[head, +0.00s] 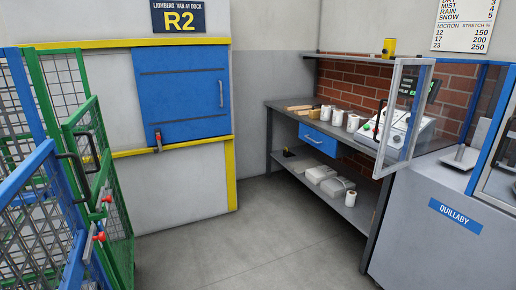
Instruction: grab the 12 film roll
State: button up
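Three white film rolls stand upright side by side on the grey workbench (284,105): a left one (326,113), a middle one (338,118) and a right one (352,123). Any number on them is too small to read, so I cannot tell which is the 12 roll. Another small white roll (350,199) stands on the bench's lower shelf (325,199). My gripper is not in view.
A wall sign (465,25) lists 12, 17 and 23 micron. A clear framed panel (405,115) stands before a white machine (405,128) at the bench's right. Green and blue mesh cages (95,170) fill the left. The middle floor (240,245) is clear.

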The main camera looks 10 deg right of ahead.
aim_at(353, 121)
jog(key=i+z, duration=0.1)
jog(key=i, duration=0.55)
jog(key=i+j, duration=0.1)
jog(key=i, duration=0.6)
jog(key=i+j+z, duration=0.15)
jog(key=i, duration=0.5)
jog(key=i+z, duration=0.3)
jog(key=i, duration=0.3)
jog(key=i+j+z, duration=0.3)
jog(key=i, duration=0.25)
jog(key=i+l, duration=0.2)
